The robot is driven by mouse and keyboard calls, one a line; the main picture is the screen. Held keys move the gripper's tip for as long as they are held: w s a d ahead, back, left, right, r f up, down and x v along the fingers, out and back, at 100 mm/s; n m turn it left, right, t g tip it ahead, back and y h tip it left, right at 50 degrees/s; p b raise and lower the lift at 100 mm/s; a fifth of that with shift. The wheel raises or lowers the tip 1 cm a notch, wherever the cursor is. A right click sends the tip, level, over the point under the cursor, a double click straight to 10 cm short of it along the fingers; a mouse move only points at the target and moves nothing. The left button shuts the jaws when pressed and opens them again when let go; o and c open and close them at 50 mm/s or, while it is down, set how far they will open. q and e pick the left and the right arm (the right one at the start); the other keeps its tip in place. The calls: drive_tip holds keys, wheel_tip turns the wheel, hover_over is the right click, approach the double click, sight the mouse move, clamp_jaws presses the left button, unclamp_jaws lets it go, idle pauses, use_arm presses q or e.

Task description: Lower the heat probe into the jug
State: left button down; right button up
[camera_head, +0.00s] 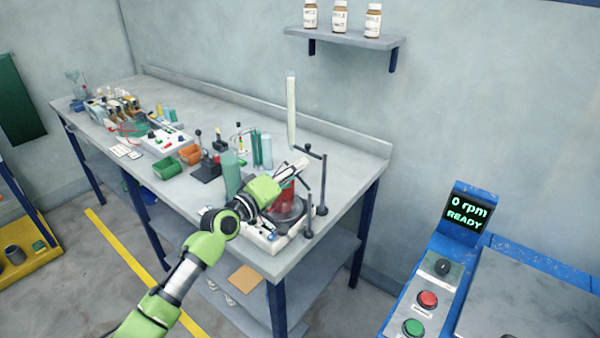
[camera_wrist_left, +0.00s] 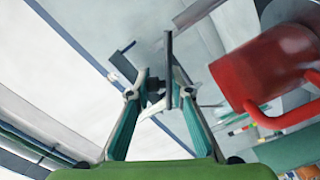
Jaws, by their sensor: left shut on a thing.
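The red jug (camera_head: 287,196) stands on a round dark plate on the bench, partly hidden by my left gripper. It also shows at the right of the left wrist view (camera_wrist_left: 262,68), with its handle low. My left gripper (camera_head: 303,164) is just above and beside the jug. In the left wrist view its fingers (camera_wrist_left: 158,90) are shut on a small dark piece with a thin dark rod (camera_wrist_left: 168,62), which looks like part of the heat probe. In that view the rod is left of the jug, apart from it. The right gripper is not in view.
A dark stand (camera_head: 323,185) with upright posts and a crossbar is right of the jug. A tall pale tube (camera_head: 291,110) rises behind the gripper. A control panel (camera_head: 430,295) is at the lower right. Bench room right of the stand is clear.

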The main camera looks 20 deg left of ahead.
use_arm(q)
drive_tip(key=shift+w+a+f+n+b, duration=0.1)
drive_tip(key=shift+a+f+n+b, duration=0.2)
drive_tip(key=shift+n, duration=0.55)
drive_tip(key=shift+w+a+f+n+b, duration=0.15)
drive_tip(key=shift+f+n, duration=0.2)
drive_tip(key=shift+n, duration=0.45)
drive_tip(key=shift+a+f+n+b, duration=0.15)
drive_tip(key=shift+f+n+b, duration=0.15)
drive_tip(key=shift+n, duration=0.55)
drive_tip(key=c, duration=2)
unclamp_jaws()
drive_tip(key=shift+r, duration=0.1)
drive_tip(key=shift+o, duration=0.2)
